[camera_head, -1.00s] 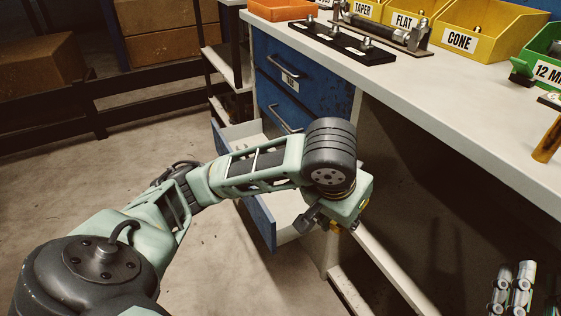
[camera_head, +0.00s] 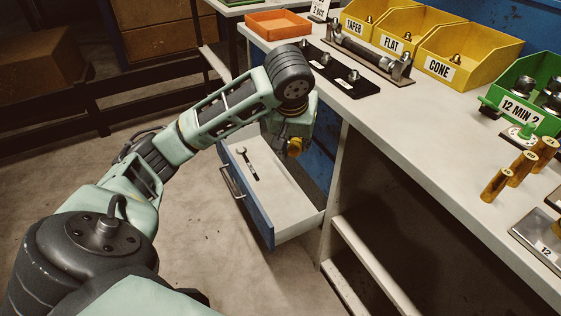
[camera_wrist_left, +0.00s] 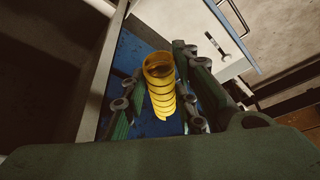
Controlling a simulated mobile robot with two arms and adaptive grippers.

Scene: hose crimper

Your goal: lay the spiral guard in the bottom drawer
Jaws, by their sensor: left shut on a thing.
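The yellow spiral guard (camera_wrist_left: 159,84) is between the fingers of my left gripper (camera_wrist_left: 160,95) in the left wrist view. A small yellow end of the guard (camera_head: 295,147) shows below the wrist in the head view. My left gripper is shut on it. The gripper's fingers are mostly hidden behind my wrist in the head view. The guard is above and beside the open bottom drawer (camera_head: 290,216), near its right rear side. The drawer is pulled out, with a grey inside and a blue front. My right gripper is not seen.
A wrench (camera_head: 247,163) lies in the drawer's far left part; the rest of its visible floor is bare. The bench top (camera_head: 420,125) edge and cabinet leg (camera_head: 333,190) stand right of the drawer. An orange tray (camera_head: 278,25) and yellow bins (camera_head: 455,55) are on the bench.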

